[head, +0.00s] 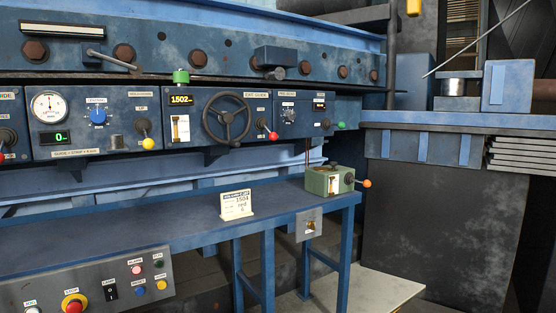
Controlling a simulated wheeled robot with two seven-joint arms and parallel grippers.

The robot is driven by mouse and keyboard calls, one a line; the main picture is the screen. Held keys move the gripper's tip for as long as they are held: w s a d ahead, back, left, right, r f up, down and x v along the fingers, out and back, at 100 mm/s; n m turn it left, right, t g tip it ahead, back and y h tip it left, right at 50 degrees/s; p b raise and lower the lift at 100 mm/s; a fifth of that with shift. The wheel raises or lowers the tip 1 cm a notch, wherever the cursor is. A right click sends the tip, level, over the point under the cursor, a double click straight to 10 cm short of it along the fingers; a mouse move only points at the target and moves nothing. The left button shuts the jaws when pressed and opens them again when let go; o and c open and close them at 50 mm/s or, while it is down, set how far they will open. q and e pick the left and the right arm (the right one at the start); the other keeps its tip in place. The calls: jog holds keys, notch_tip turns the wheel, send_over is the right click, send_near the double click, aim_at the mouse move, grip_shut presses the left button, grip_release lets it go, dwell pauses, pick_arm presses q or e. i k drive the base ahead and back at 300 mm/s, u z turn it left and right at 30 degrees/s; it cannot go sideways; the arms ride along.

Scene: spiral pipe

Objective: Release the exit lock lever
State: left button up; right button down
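A blue control panel (205,132) carries a section whose label seems to read "EXIT GUIDE" (255,95). A dark handwheel (227,118) is mounted there. To its right, a short lever with a red knob (272,134) points down and to the right, under a small label too small to read. This looks like the exit lock lever, but I cannot confirm it from its label. A display (180,100) left of the wheel seems to read 1502. Neither of my grippers is in view.
Levers with a yellow knob (149,143) and a green knob (341,125) flank that section. Below, a blue bench (150,225) holds a small card (237,204) and a green box (328,181) with an orange-knobbed lever (366,183). Space before the wheel looks clear.

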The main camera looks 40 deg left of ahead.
aim_at(273, 137)
jog(key=u, duration=0.95)
jog(key=i, duration=1.55)
jog(key=u, duration=0.8)
